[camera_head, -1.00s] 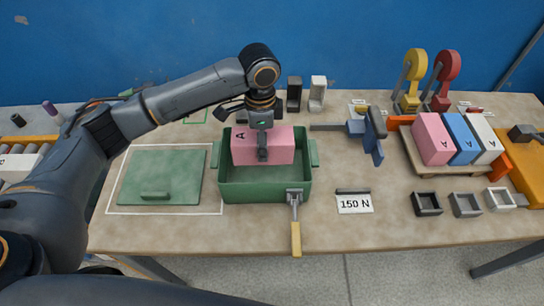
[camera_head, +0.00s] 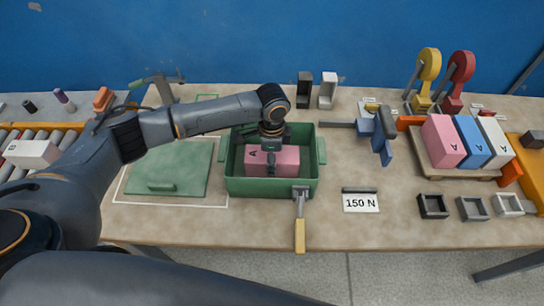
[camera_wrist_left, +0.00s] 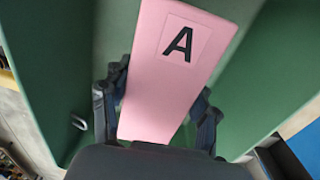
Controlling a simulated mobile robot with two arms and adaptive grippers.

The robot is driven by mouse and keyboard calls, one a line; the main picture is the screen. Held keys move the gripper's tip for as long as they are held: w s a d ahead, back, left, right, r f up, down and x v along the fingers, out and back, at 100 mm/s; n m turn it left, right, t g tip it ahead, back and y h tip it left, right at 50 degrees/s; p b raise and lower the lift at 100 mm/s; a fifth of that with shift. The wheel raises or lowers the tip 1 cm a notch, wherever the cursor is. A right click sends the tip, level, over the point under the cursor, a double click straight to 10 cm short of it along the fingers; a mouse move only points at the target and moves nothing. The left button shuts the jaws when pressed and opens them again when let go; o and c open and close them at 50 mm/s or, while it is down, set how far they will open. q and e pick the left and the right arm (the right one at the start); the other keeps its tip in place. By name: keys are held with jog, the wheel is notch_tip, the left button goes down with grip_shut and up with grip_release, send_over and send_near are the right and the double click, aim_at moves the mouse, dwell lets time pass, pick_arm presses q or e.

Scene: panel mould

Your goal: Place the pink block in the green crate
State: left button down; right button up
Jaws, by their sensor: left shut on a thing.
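The pink block (camera_head: 285,160), marked with an A, is down inside the green crate (camera_head: 240,187), below the level of its rim. My left gripper (camera_head: 271,155) reaches in from above and is shut on the block. In the left wrist view the pink block (camera_wrist_left: 165,75) sits between both fingers (camera_wrist_left: 157,108), with the green crate walls (camera_wrist_left: 45,70) around it. I cannot tell whether the block touches the crate floor. My right gripper is not in view.
A green lid (camera_head: 180,175) lies left of the crate. A yellow-handled latch (camera_head: 299,225) hangs on the crate's front. A blue clamp (camera_head: 381,135) and a 150 N card (camera_head: 360,202) are to the right. Another pink block (camera_head: 443,142) stands on a pallet with blue and white ones.

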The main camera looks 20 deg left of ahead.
pick_arm(q)
jog(key=c, duration=0.7)
grip_release()
jog(key=o, duration=0.3)
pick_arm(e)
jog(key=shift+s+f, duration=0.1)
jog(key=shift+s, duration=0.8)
pick_arm(q)
jog(key=shift+r, duration=0.25)
notch_tip(320, 180, up, 12)
jog(key=shift+f+b, duration=0.15)
jog(key=shift+b, duration=0.8)
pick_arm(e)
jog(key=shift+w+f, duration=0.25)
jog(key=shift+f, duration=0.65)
